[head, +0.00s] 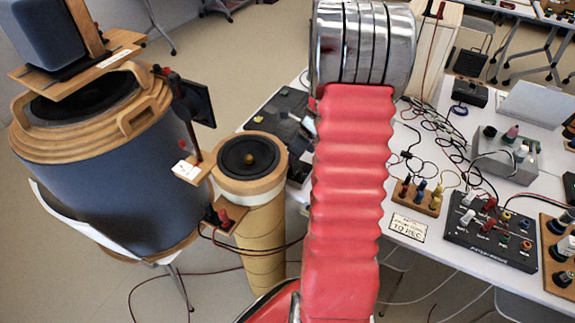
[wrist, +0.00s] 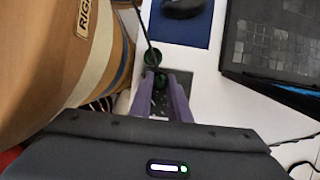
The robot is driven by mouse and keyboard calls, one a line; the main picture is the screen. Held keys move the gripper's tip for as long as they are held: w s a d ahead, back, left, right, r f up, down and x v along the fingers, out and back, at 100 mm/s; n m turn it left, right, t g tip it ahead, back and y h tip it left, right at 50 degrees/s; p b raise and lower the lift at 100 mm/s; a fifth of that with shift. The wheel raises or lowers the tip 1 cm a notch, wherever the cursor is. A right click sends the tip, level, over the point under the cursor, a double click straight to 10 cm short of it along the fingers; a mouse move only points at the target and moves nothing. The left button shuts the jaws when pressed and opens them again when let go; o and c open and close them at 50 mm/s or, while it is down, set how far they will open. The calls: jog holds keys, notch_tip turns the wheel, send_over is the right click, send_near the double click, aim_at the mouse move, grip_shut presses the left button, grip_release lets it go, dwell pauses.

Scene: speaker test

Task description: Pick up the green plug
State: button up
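In the head view, my red ribbed arm covers the middle, and my gripper and this plug cannot be made out.
In the wrist view, a large tan cylinder (wrist: 60,50) is close on the left, and a black keypad-like device (wrist: 275,45) lies on the right. In the head view, the white table (head: 440,245) holds a black jack box (head: 470,245) and loose cables.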

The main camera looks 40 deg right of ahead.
grip_shut()
jog(key=shift+r, duration=0.1)
notch_tip(320, 180, up, 10)
dwell(0.6)
jog(key=shift+s, duration=0.1)
dwell(0.4)
